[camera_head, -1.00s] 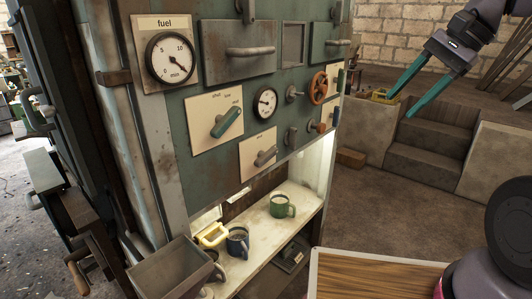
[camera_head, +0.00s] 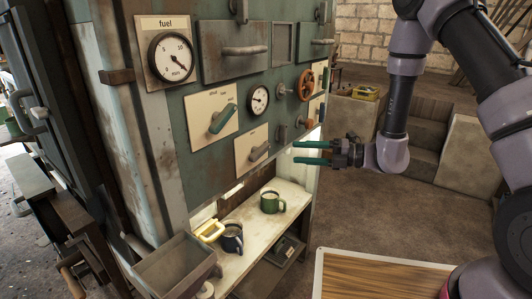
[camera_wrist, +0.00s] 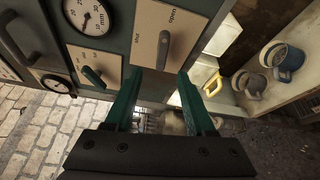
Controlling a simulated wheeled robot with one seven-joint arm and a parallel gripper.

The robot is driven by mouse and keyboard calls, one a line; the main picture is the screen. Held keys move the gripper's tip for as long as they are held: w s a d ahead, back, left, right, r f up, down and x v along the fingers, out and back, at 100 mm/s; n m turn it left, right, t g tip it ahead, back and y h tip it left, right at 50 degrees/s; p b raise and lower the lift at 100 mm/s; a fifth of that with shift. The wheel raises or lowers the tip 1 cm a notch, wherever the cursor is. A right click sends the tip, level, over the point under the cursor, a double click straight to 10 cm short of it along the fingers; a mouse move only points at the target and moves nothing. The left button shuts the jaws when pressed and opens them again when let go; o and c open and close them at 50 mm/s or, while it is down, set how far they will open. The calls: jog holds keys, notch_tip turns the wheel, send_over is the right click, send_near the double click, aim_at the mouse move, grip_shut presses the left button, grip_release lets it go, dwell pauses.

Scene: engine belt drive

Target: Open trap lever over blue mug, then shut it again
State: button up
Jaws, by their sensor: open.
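A grey lever (camera_head: 259,151) sits on the lower cream plate of the green panel, above the shelf. A grey lever on a cream plate also shows in the wrist view (camera_wrist: 164,48), just beyond my fingertips; I cannot be sure it is the same one. The blue mug (camera_head: 232,239) stands on the shelf below the panel; a blue mug also shows at the right of the wrist view (camera_wrist: 288,62). My gripper (camera_head: 296,153) is open and empty, right of the lower plate in the head view, its teal fingers pointing left. It touches no lever that I can see.
A green mug (camera_head: 270,201) and a yellow object (camera_head: 210,231) stand on the shelf (camera_head: 250,213). A teal lever (camera_head: 222,118) and an orange wheel (camera_head: 306,85) stick out of the panel. A metal bin (camera_head: 176,266) juts out at lower left. A wooden-topped table (camera_head: 375,277) is at the front.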

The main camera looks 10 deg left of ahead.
aim_at(264, 152)
jog(key=a, duration=0.7)
jog(key=a+f, duration=0.1)
jog(key=a, duration=0.3)
jog(key=shift+f, duration=0.1)
grip_shut()
